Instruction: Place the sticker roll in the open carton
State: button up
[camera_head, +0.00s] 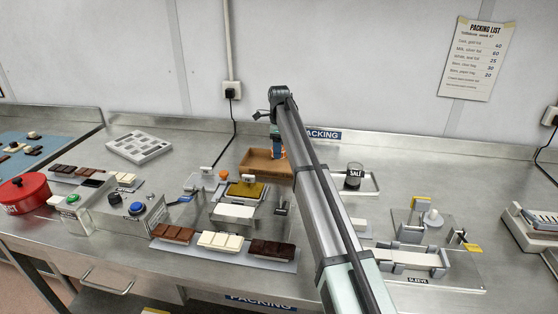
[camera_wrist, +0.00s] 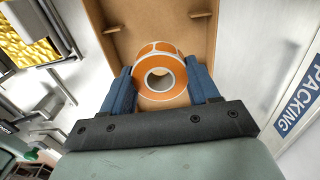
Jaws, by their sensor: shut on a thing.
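The sticker roll (camera_wrist: 160,78) is orange and white with a hollow core. My gripper (camera_wrist: 163,88) is shut on it, with a blue finger on each side of the roll in the wrist view. The open carton (camera_wrist: 205,22) is brown cardboard and lies behind and under the roll in that view. In the head view the carton (camera_head: 256,163) stands at the back of the bench, and my gripper (camera_head: 277,150) is at its right part. The roll is hard to make out there. I cannot tell whether the roll touches the carton floor.
A machine with a gold pad (camera_head: 246,190) stands in front of the carton. A "SALE" jar (camera_head: 353,175) on a tray is to the right. Chocolate bars (camera_head: 222,240) lie at the front. A white mould (camera_head: 139,146) lies at the left, with free bench beside it.

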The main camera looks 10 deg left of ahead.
aim_at(279, 167)
jog(key=shift+f, duration=2.65)
jog(key=shift+f, duration=0.15)
jog(key=o, duration=1)
jog(key=shift+o, duration=0.2)
notch_tip(279, 167, up, 12)
jog(key=shift+r, duration=0.2)
